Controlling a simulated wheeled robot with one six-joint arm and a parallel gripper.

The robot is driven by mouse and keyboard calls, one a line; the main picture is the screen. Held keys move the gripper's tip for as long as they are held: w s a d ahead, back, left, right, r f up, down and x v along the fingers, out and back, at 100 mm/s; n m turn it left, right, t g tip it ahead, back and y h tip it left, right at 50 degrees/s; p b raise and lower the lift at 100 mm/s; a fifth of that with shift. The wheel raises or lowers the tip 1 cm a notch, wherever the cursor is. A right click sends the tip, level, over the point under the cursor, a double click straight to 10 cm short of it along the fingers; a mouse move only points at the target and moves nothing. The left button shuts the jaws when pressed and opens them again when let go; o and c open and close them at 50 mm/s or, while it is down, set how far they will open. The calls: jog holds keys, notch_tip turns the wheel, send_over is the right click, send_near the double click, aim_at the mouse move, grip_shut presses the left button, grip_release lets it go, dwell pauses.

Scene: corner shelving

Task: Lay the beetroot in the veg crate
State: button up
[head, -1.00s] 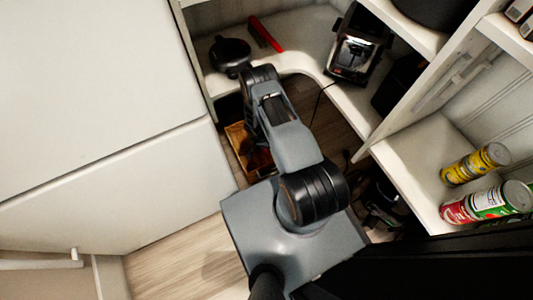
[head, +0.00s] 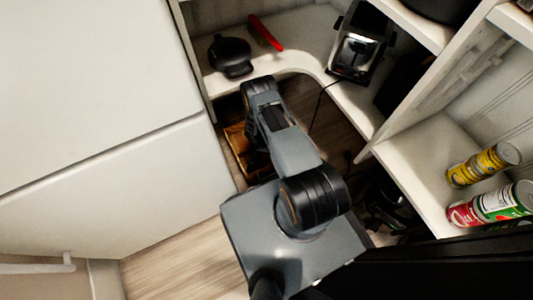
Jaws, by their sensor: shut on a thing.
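An orange-brown wooden box (head: 235,138), which looks like the veg crate, sits low on the floor below the corner shelf. My arm covers much of it, and its contents are too dark to make out. My arm reaches over its right side. My gripper is hidden below the arm, so its jaws do not show. No beetroot can be made out.
A black pan-like item (head: 230,56) and a red object (head: 265,33) lie on the curved corner shelf (head: 285,62). A black appliance (head: 360,42) stands to the right. White cabinet fronts (head: 120,195) border the left.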

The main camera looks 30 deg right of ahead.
jog(key=shift+f, duration=0.4)
jog(key=o, duration=1)
jog(key=shift+r, duration=0.1)
